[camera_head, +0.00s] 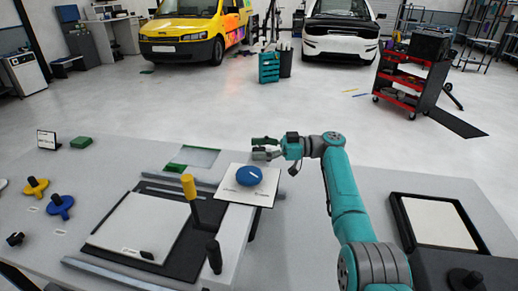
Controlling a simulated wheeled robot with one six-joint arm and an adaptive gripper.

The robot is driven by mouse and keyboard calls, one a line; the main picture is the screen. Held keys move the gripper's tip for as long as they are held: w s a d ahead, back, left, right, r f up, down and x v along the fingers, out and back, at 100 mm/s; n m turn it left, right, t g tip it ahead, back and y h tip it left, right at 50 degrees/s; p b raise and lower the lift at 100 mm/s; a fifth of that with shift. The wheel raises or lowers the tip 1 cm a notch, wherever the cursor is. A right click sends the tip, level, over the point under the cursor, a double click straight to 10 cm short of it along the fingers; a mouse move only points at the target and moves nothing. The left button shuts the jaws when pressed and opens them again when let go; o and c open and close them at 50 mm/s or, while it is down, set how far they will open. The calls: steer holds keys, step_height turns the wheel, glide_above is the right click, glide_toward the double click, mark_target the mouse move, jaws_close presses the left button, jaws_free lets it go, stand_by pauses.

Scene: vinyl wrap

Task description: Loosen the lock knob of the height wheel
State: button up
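My gripper (264,149) is at the end of my teal arm, above the back of the bench, pointing left. Its two fingers look apart, with nothing visible between them. At the left end of the bench are a yellow wheel (35,187) and a blue wheel (60,206), each with a black upright grip, and a small black knob (15,239). Small labels lie beside them, too small to read. I cannot tell which is the height wheel or its lock knob. My gripper is far to the right of them and touches none.
A blue disc (249,176) lies on a white plate (232,190) just below my gripper. A yellow-topped lever (189,187) and a black handle (214,256) stand up mid-bench. A white sheet (135,230) lies left of them. A black-framed tray (404,222) is at right.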

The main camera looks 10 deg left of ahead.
steer(key=v, duration=0.7)
steer(key=shift+d, duration=0.25)
stand_by(0.3)
